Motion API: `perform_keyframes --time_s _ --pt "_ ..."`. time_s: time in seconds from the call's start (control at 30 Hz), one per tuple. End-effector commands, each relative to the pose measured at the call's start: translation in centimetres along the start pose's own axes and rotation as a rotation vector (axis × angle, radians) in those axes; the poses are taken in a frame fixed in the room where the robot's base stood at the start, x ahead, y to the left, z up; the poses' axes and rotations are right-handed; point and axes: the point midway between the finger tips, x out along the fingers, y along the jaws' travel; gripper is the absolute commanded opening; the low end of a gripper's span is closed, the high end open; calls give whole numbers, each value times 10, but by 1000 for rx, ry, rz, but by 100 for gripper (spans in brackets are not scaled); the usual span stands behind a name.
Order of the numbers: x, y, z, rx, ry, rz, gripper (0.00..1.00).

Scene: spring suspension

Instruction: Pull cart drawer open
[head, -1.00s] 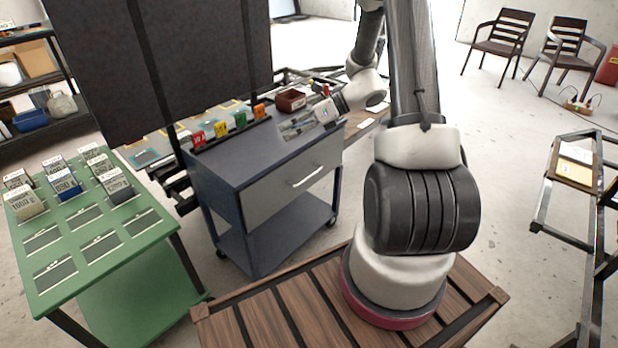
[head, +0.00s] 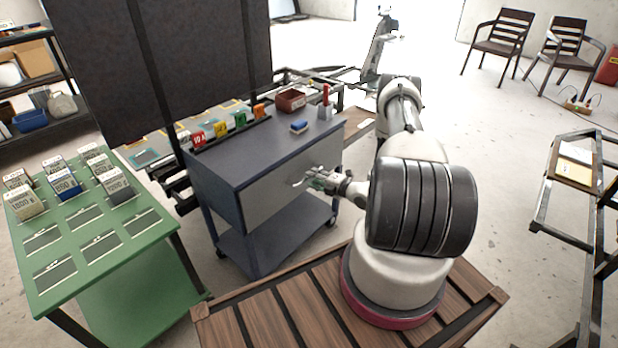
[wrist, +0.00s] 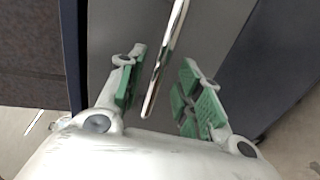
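The cart (head: 232,164) is dark blue-grey with a lighter grey drawer front (head: 268,196), which sits flush in the cart. My gripper (head: 306,180) is at the drawer front, over the area of the handle. In the wrist view my gripper (wrist: 158,88) is open, with green finger pads on either side of the shiny metal drawer handle (wrist: 165,55). The handle runs up between the fingers and a gap shows on both sides. In the head view the handle (head: 298,183) is mostly hidden by my gripper.
On the cart top are a blue block (head: 299,127), a small holder with a red-handled tool (head: 325,103) and a row of coloured number tags (head: 221,128). A red-brown bin (head: 291,100) is behind. A green table (head: 98,230) with labelled boxes stands left of the cart.

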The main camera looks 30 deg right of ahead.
Motion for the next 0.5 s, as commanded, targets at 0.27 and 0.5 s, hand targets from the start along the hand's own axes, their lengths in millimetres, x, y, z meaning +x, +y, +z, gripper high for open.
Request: perform_keyframes --time_s 0.27,0.5 --pt "31 0 -1 -1 1 0 35" --pt "33 0 -1 -1 1 -1 35"
